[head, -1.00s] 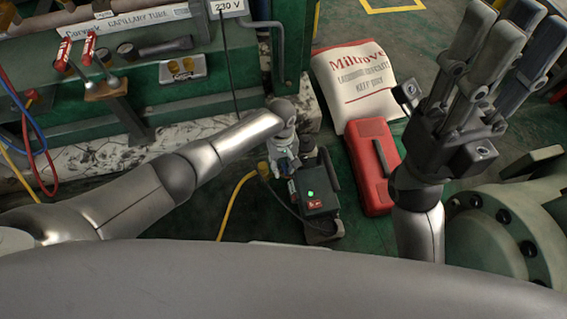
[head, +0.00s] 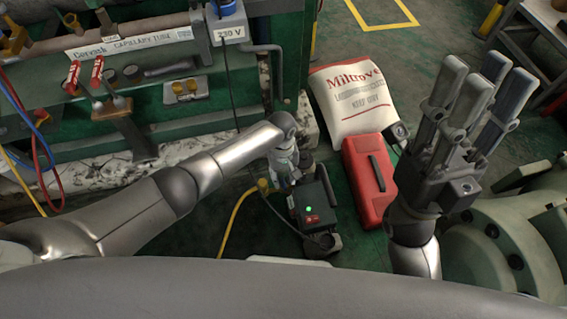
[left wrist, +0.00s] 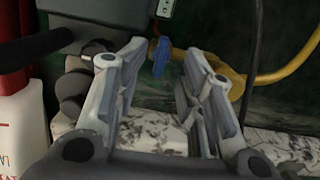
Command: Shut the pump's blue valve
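The pump (head: 313,203) is a dark box with a lit green light and a red switch, standing on the green floor. Its grey body (left wrist: 85,14) also shows at the upper left of the left wrist view. The small blue valve (left wrist: 159,57) shows in the left wrist view between and just beyond my left fingertips, beside a yellow hose fitting. My left gripper (left wrist: 168,62) is open around empty space, with no clear contact on the valve. In the head view my left gripper (head: 284,170) covers the valve. My right gripper (head: 478,95) is open and empty, raised at the right.
A red case (head: 368,180) and a white Miltrove sack (head: 350,98) lie right of the pump. A yellow hose (head: 236,215) curves left of it. A green bench (head: 215,120) with red-handled valves is at the left. A large flanged pipe (head: 500,240) is at lower right.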

